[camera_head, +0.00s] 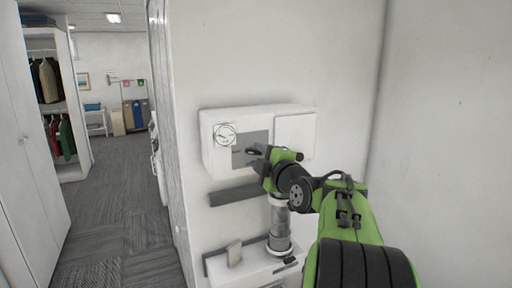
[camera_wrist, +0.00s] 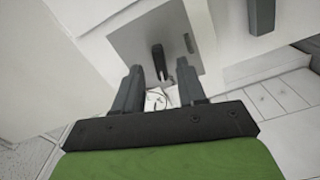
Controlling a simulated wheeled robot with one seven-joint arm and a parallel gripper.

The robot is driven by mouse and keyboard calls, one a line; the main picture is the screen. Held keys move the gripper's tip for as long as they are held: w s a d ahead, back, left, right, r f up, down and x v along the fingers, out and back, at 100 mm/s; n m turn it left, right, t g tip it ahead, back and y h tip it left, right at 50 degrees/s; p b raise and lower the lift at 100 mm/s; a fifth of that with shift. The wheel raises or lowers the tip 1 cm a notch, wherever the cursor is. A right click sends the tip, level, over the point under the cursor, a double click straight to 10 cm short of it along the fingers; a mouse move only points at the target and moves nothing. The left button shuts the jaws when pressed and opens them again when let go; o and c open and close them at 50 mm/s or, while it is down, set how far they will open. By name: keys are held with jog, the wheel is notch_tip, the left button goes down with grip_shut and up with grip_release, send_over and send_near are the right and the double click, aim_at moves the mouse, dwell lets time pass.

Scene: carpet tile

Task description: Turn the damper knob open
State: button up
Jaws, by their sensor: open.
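The damper knob is a dark, narrow lever (camera_wrist: 159,62) on a grey square panel (camera_wrist: 155,30), seen in the wrist view. The panel also shows in the head view (camera_head: 240,155), on the front of a white wall box. My gripper (camera_wrist: 158,78) is open, with its two dark fingers apart. In the wrist view the knob appears in the gap between the fingertips, slightly beyond them, and contact cannot be told. In the head view my gripper (camera_head: 257,158) is in front of the panel and hides part of it.
A round gauge (camera_head: 225,135) is on the white box (camera_head: 210,160), left of the panel. Below are a dark grey bar (camera_head: 233,194), a cylinder (camera_head: 280,228) and a white ledge (camera_head: 240,272) with a small card (camera_head: 234,252). A corridor (camera_head: 122,200) opens at left.

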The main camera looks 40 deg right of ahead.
jog(key=shift+x, duration=1.2)
grip_shut()
